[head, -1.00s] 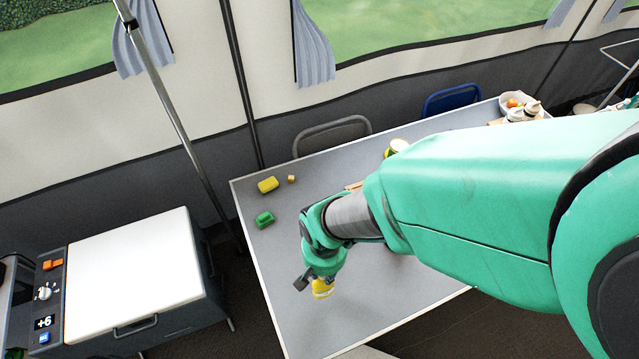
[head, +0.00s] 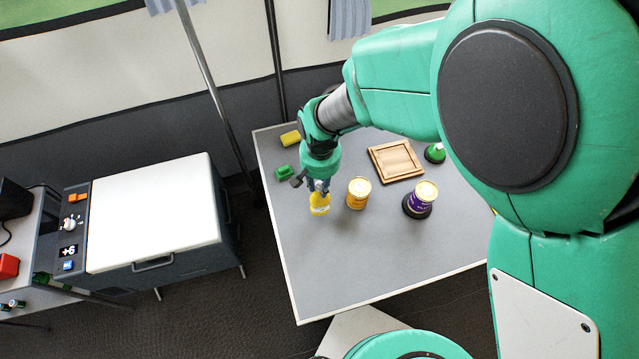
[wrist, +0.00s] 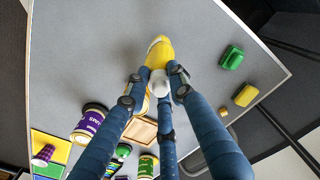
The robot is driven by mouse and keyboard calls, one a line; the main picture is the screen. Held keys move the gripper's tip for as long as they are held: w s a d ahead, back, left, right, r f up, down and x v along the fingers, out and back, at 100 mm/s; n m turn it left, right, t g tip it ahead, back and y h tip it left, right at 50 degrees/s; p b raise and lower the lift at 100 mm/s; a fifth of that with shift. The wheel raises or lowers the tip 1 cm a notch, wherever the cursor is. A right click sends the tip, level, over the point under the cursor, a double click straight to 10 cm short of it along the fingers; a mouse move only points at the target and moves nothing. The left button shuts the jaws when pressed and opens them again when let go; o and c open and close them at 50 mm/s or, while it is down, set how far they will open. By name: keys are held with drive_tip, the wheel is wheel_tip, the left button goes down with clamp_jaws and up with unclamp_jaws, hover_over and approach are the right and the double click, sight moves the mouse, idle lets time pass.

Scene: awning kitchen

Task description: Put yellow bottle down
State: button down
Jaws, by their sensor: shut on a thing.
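The yellow bottle (head: 320,204) is held in my gripper (head: 319,186) over the left part of the grey table (head: 330,270). In the wrist view the bottle (wrist: 159,50) sits between the fingertips of my gripper (wrist: 160,78), which are shut on it.
A yellow can (head: 358,193) stands close to the right of the bottle, and a purple can (head: 420,200) stands further right. A wooden tray (head: 396,160) lies behind them. A green block (head: 284,173) and a yellow sponge (head: 290,138) lie at left. The table front is clear.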

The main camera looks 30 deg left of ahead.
drive_tip(key=shift+w+a, duration=0.15)
drive_tip(key=shift+a, duration=0.15)
drive_tip(key=shift+w+a, duration=0.15)
drive_tip(key=shift+w, duration=0.05)
drive_tip(key=shift+w+a+f, duration=0.1)
drive_tip(key=shift+f, duration=0.15)
drive_tip(key=shift+f+b, duration=0.5)
drive_tip(key=shift+f, duration=1.05)
drive_tip(key=c, duration=1.5)
unclamp_jaws()
drive_tip(key=shift+f, duration=0.15)
